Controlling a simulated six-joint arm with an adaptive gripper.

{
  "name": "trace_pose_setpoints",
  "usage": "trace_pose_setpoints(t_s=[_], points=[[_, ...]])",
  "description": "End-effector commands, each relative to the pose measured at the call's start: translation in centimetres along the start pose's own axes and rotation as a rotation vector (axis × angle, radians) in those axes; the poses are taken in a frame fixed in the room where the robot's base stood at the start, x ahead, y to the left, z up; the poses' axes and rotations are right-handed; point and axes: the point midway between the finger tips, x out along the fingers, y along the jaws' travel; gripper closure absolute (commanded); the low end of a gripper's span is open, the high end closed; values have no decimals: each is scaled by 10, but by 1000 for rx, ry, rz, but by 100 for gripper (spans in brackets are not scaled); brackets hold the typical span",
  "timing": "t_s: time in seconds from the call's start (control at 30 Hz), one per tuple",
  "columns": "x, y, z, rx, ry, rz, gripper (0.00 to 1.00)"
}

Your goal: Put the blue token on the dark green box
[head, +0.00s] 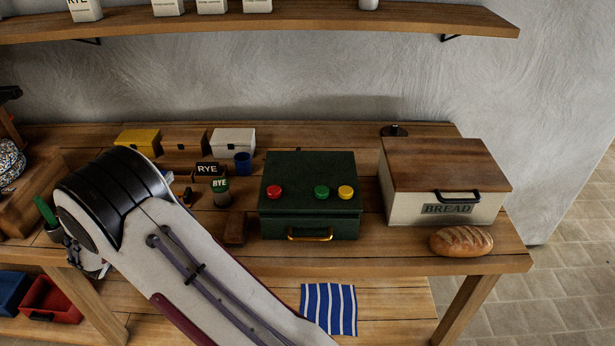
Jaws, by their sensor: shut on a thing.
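The dark green box (310,214) stands shut on the workbench, with a brass handle on its front. I see no blue token in the head view. My gripper (86,258) shows only in part, below and left of my arm's black joint, well left of the box. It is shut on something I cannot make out. Its fingertips and what they hold are hidden.
A bread bin (440,208) stands right of the box, with a loaf (461,241) in front. A blue cup (243,163), a RYE tin (221,190) and a brown block (235,228) stand left of it. Small yellow (138,140) and white (233,141) boxes stand behind.

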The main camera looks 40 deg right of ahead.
Motion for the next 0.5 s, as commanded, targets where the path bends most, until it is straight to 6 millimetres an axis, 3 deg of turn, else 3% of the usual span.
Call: trace_pose_setpoints(t_s=[0.2, 0.5], points=[[26, 65, -30, 20, 1, 127, 84], [39, 162, -59, 48, 1, 319, 84]])
